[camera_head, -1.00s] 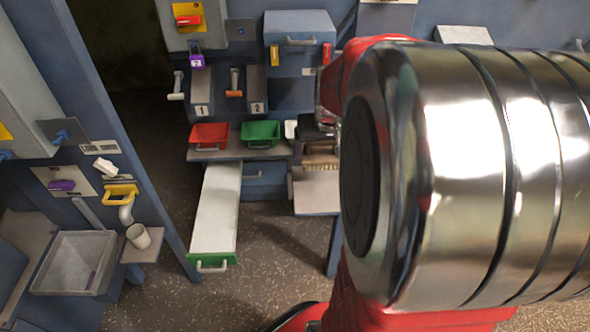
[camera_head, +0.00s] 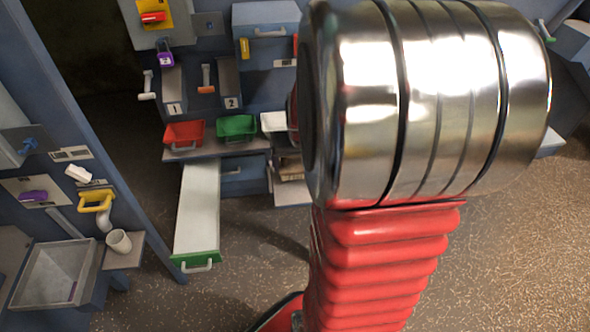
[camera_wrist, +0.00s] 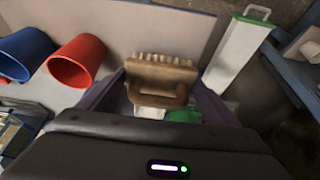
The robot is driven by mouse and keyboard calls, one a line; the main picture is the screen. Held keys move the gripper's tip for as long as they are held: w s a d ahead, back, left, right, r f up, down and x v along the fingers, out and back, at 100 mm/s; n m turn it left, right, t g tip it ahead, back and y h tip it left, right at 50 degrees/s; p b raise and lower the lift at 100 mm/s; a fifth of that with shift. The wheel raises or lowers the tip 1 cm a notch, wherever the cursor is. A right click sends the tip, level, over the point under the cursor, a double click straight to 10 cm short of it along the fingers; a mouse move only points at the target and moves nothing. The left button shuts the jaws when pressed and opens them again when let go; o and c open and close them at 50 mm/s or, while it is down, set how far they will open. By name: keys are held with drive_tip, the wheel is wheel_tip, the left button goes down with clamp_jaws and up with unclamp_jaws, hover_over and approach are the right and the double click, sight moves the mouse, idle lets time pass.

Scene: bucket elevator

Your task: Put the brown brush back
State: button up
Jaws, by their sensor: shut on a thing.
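The brown brush (camera_wrist: 160,76) is in the middle of the wrist view, with its pale bristles toward the top of the picture and its looped handle toward me. My gripper (camera_wrist: 157,103) is shut on the brush, with one dark finger on each side of it. In the head view my own arm hides the gripper and most of what lies behind it. A pale patch beside the arm, above the small shelf (camera_head: 292,193), may be the bristles, but I cannot tell. Whether the brush touches any surface is unclear.
A red bucket (camera_wrist: 76,61) and a blue bucket (camera_wrist: 24,54) stand left in the wrist view. A long white drawer with a green front (camera_head: 197,210) juts out, also in the wrist view (camera_wrist: 236,55). Red (camera_head: 184,133) and green (camera_head: 237,126) bins sit above it. Floor at right is open.

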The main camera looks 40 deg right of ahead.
sight(298, 167)
drive_tip(key=shift+f, duration=1.5)
drive_tip(key=o, duration=1.3)
drive_tip(key=shift+f, duration=0.1)
drive_tip(key=v, duration=1.2)
